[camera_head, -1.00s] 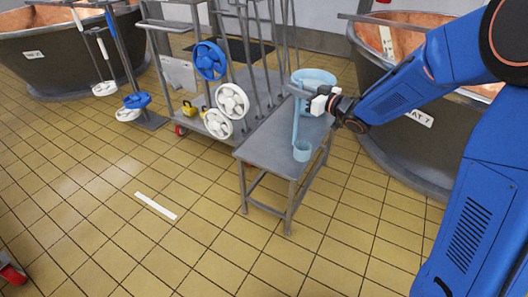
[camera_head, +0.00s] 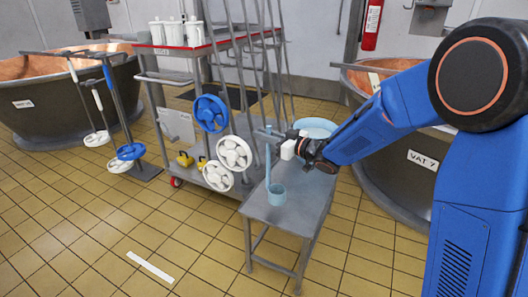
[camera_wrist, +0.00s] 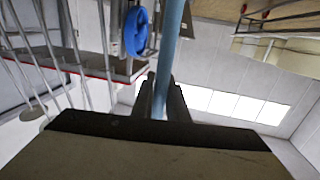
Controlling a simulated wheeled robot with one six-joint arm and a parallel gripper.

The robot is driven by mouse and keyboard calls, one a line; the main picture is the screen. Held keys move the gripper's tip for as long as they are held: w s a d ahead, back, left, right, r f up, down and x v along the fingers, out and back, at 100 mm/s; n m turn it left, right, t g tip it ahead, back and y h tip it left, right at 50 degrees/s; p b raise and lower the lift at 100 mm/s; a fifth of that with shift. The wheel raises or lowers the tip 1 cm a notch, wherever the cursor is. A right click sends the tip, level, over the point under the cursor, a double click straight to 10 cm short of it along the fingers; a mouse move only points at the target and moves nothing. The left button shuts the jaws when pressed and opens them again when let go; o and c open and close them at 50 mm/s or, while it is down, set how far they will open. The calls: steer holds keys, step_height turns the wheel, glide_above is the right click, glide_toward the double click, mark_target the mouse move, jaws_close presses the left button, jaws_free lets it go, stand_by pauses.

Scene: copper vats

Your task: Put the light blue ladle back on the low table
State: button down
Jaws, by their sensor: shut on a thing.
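The light blue ladle (camera_head: 268,165) hangs upright from my gripper (camera_head: 270,136), with its cup (camera_head: 277,194) at the bottom, over or on the near part of the low table. I cannot tell whether the cup touches the top. My gripper is shut on the ladle's handle, which also shows between the fingers in the wrist view (camera_wrist: 168,60). The low grey table (camera_head: 300,213) stands in the middle. A light blue bowl (camera_head: 316,126) is at its far end, partly behind my gripper.
A cart (camera_head: 200,45) with white jugs and long-handled tools with blue and white discs (camera_head: 211,113) stands close left of the table. VAT 7 (camera_head: 400,170) is close on the right. Another vat (camera_head: 60,100) is at the back left. The floor in front is clear.

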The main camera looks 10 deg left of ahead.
steer(key=shift+f, duration=2.1)
steer(key=c, duration=1.7)
jaws_free()
steer(key=shift+f, duration=0.1)
steer(key=shift+c, duration=0.2)
steer(key=v, duration=1.2)
